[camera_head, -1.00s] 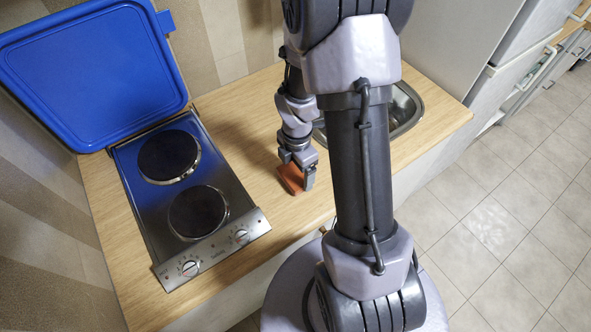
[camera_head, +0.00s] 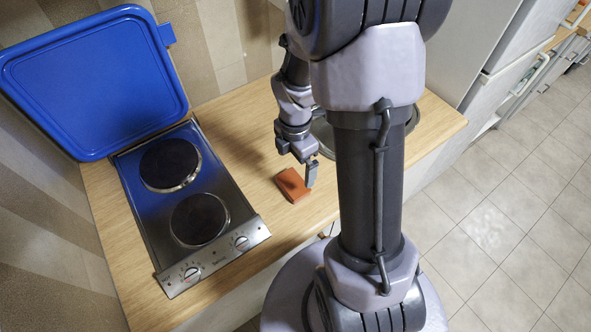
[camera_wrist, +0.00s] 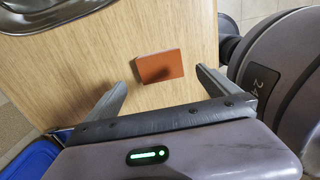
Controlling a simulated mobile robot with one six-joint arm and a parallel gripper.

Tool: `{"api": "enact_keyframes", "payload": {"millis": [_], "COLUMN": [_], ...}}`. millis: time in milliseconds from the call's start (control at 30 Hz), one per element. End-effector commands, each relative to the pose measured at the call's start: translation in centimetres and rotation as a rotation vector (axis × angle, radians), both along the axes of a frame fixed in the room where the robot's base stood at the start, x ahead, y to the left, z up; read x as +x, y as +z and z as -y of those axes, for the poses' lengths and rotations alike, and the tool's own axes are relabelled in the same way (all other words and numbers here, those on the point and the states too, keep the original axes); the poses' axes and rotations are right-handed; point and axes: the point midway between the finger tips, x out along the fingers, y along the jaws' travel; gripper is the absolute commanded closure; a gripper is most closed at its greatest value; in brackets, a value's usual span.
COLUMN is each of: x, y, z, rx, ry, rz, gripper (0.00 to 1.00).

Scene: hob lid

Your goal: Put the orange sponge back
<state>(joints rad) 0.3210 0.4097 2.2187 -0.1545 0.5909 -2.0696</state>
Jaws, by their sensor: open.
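The orange sponge (camera_head: 292,185) lies on the wooden counter between the hob and the sink. In the wrist view the sponge (camera_wrist: 159,66) lies flat on the wood, beyond and between the two fingertips, with a dark shadow on it. My gripper (camera_head: 309,172) is open and empty, just behind and to the right of the sponge in the head view. In the wrist view my gripper (camera_wrist: 165,75) has its fingers spread wider than the sponge. Contact between them is not visible.
The two-plate hob (camera_head: 225,188) stands left of the sponge, its blue lid (camera_head: 95,80) raised against the wall. The sink (camera_head: 412,118) is partly hidden behind my arm. Bare wooden counter (camera_head: 235,115) lies between hob and arm.

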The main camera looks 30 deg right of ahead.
Motion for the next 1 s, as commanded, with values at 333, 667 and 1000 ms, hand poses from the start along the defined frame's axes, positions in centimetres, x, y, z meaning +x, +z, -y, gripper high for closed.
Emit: {"api": "enact_keyframes", "payload": {"millis": [333,667,1000], "x": [0.0,-8.9,-11.4], "y": [8.0,23.0,24.3], "z": [-1.9,-13.5,-15.3], "rx": [0.005,0.472,0.628], "ry": [-0.225,-1.636,-1.926], "rz": [0.071,0.238,0.161], "gripper": [0.00,0.00,0.00]}}
